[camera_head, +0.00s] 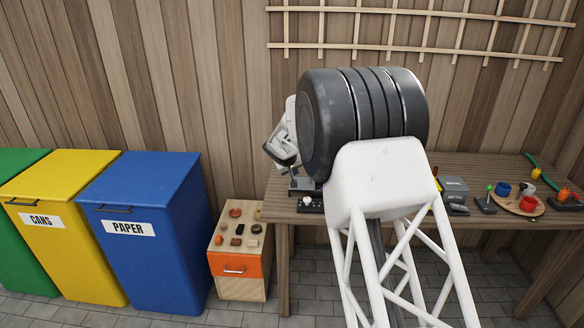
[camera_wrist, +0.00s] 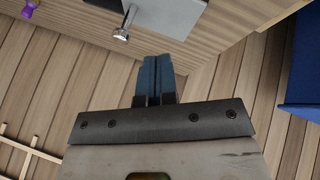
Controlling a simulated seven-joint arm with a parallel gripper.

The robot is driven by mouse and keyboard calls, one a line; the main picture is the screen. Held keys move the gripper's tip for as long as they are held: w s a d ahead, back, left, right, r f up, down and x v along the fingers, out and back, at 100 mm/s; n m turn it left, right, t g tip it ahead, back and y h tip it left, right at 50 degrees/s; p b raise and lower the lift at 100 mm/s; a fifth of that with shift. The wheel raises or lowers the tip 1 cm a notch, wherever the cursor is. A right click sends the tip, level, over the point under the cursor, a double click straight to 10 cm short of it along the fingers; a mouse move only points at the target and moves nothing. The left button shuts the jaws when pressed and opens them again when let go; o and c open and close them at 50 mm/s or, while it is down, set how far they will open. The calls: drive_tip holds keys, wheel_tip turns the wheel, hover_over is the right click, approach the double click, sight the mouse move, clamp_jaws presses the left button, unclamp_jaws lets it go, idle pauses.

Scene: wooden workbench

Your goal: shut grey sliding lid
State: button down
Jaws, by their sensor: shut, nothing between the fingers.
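My gripper (camera_wrist: 158,62) shows in the wrist view with its two blue-grey fingers pressed together and nothing between them. A flat light-grey panel (camera_wrist: 175,14) lies past the fingertips at the top of the wrist view, with a shiny round metal knob (camera_wrist: 122,34) at its left corner. It may be the grey sliding lid; I cannot tell how far open it is. The fingers look apart from both panel and knob. In the head view my arm hides the middle of the workbench (camera_head: 492,168), so the lid is not clearly seen there.
A grey box marked METAL (camera_head: 455,186) stands right of my arm. A small drawer cabinet (camera_head: 236,287) and a blue PAPER bin (camera_head: 160,262) stand left of the bench.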

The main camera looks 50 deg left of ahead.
sight(305, 186)
drive_tip(key=shift+w+a+f, duration=0.1)
drive_tip(key=shift+w+f, duration=0.15)
drive_tip(key=shift+f, duration=0.2)
drive_tip(key=shift+w+f, duration=0.35)
drive_tip(key=shift+w, duration=0.25)
drive_tip(key=shift+w+f, duration=0.3)
drive_tip(key=shift+w, duration=0.3)
drive_tip(key=shift+w+d+f, duration=0.1)
drive_tip(key=shift+w+d, duration=0.15)
drive_tip(key=shift+w, duration=0.3)
drive_tip(key=shift+w+d+f, duration=0.1)
drive_tip(key=shift+w+d, duration=0.15)
drive_tip(key=shift+w, duration=0.25)
drive_tip(key=w+d, duration=0.6)
drive_tip(key=shift+w+d, duration=0.3)
drive_tip(key=shift+f, duration=0.1)
